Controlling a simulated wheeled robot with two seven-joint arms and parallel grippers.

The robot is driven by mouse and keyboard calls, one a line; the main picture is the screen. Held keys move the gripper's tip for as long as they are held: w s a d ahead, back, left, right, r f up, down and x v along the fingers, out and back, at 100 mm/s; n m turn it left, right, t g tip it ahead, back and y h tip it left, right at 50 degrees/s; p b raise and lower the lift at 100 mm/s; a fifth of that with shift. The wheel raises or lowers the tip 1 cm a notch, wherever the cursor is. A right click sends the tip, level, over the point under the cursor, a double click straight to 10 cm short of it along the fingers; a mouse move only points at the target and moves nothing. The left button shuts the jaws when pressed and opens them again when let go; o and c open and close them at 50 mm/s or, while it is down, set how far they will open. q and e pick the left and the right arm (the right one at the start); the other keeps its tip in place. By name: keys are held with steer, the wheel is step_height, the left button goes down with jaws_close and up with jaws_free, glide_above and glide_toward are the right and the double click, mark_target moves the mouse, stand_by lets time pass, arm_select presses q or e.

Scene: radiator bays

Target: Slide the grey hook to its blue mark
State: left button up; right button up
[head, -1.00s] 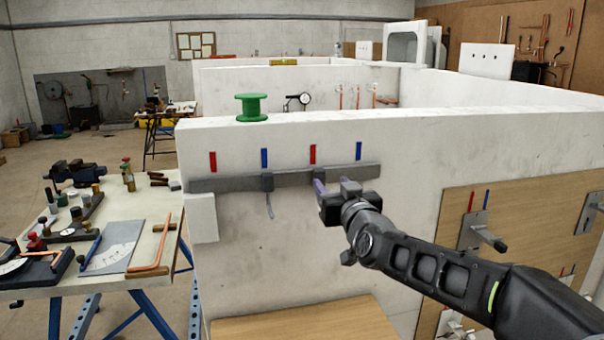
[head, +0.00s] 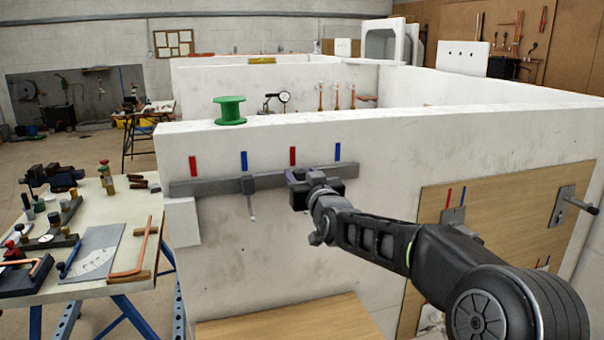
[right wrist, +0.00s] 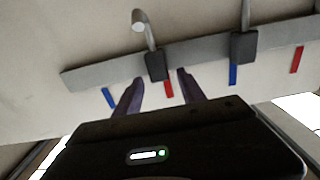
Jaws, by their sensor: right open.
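Two grey hooks hang from sliders on a grey rail (head: 215,186) on the white wall. The left hook (head: 248,186) is under the left blue mark (head: 244,160). The other hook (right wrist: 156,66) is by the right red mark (head: 292,156), which also shows in the right wrist view (right wrist: 169,89); my gripper mostly hides it in the head view. The right blue mark (head: 337,151) is further right, and shows left in the wrist view (right wrist: 109,97). My right gripper (head: 300,177) is open, its fingertips on either side of that hook's slider; contact is unclear.
A green spool (head: 230,111) stands on the wall top above the rail. A workbench (head: 95,220) with tools is at the left. A wooden panel (head: 500,215) with more metal hooks is on the wall at right.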

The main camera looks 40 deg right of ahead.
steer(key=shift+w+d, duration=0.1)
steer(key=shift+w, duration=0.05)
steer(key=shift+c, duration=0.2)
jaws_close()
stand_by(1.2)
